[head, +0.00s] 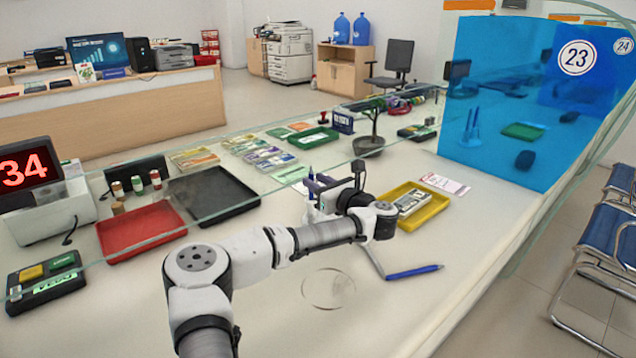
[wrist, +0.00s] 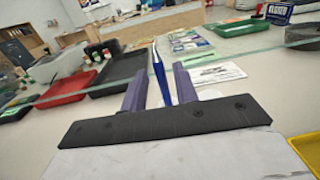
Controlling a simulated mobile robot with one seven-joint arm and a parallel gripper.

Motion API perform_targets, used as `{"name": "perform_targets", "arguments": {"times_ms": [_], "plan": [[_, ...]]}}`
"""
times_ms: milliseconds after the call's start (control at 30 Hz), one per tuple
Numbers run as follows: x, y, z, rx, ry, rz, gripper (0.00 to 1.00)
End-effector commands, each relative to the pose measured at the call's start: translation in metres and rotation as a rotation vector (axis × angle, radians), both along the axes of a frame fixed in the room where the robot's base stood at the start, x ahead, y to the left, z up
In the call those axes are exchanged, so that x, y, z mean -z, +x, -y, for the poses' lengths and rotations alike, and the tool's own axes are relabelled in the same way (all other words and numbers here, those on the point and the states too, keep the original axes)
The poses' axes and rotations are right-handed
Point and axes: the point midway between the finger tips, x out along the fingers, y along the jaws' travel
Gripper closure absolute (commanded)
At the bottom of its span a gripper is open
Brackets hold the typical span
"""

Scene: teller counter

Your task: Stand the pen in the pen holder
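My gripper (wrist: 161,74) has two purple fingers standing apart. A blue pen (wrist: 158,72) stands nearly upright in the gap between them in the wrist view, with clear space on its left. Its lower end is hidden behind the gripper's dark plate. In the head view my gripper (head: 318,205) is above the middle of the counter, and a thin blue upright piece (head: 311,174) shows beside it. Another blue pen (head: 415,272) lies on the counter to the right, with a grey strip by its left end. I cannot make out the pen holder clearly.
A glass partition (head: 225,205) crosses the counter. A yellow tray (head: 440,206) with banknotes is right of my gripper. A black tray (head: 205,190) and a red tray (head: 120,238) are to the left. A potted plant (head: 369,143) stands behind. The front right counter is mostly clear.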

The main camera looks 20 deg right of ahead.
Motion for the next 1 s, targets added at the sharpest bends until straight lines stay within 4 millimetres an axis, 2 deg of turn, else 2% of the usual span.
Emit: {"name": "perform_targets", "arguments": {"times_ms": [267,433,567,767,833,1000], "plan": [[0.000,0.000,0.000,0.000,0.000,0.000,0.67],[0.001,-0.011,0.005,0.003,0.000,-0.001,0.67],[0.001,-0.035,0.012,0.005,-0.001,-0.001,0.67],[0.001,-0.083,0.027,0.006,-0.001,-0.001,0.67],[-0.005,-0.092,0.031,0.007,0.003,0.005,0.67],[-0.001,-0.110,0.039,0.013,0.007,0.005,0.67]]}}
